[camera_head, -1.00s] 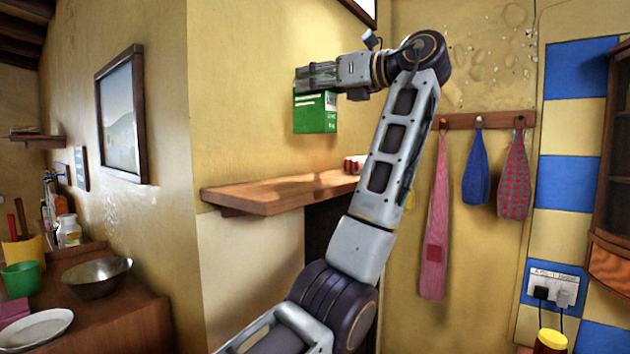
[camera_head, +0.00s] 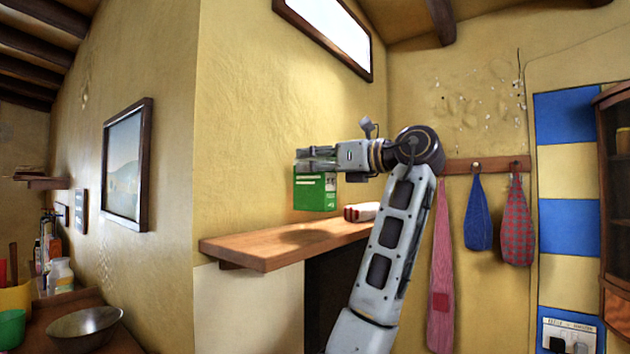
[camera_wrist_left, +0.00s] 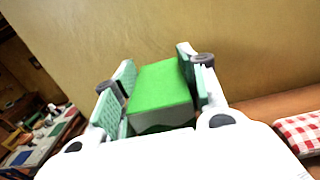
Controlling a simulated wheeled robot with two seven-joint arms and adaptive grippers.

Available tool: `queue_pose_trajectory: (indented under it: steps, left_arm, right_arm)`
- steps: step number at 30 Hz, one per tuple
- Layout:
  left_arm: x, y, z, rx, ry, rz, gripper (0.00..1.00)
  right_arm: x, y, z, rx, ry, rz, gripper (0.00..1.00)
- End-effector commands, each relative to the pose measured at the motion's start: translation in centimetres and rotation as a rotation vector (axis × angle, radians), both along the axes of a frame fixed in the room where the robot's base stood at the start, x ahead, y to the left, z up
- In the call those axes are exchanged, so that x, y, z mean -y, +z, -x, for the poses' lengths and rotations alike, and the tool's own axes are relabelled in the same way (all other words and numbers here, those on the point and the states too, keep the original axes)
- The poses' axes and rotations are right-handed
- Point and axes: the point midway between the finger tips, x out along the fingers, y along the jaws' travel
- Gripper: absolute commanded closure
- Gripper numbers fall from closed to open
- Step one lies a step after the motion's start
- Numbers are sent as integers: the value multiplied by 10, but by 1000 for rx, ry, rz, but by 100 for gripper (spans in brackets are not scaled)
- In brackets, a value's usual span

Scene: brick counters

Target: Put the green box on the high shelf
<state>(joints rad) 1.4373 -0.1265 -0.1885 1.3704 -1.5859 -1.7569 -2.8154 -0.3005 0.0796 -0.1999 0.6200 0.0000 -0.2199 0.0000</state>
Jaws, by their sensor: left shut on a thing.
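The green box (camera_head: 315,193) hangs from my left gripper (camera_head: 312,164), upright, above the wooden high shelf (camera_head: 262,251). A gap and a shadow on the shelf show that the box is apart from it. In the left wrist view, the green box (camera_wrist_left: 160,88) sits between the two finger pads of my left gripper (camera_wrist_left: 157,88), which is shut on it. The shelf also shows at the right of the wrist view (camera_wrist_left: 262,106). My right gripper is not in any view.
A red and white cloth-like item (camera_head: 360,212) lies on the shelf's right part, near my left arm; it is checked in the wrist view (camera_wrist_left: 298,131). The shelf's left part is clear. The wall stands right behind the shelf. A metal bowl (camera_head: 84,328) is at lower left.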

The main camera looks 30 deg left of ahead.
Motion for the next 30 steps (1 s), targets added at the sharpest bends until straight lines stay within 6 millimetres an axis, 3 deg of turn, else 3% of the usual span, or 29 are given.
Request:
queue_pose_trajectory:
  steps: [13,30]
  left_arm:
    - [0,-4,0,0,0,-1,89]
    - [0,-41,0,-1,0,-1,89]
  right_arm:
    - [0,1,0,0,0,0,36]
    - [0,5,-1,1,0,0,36]
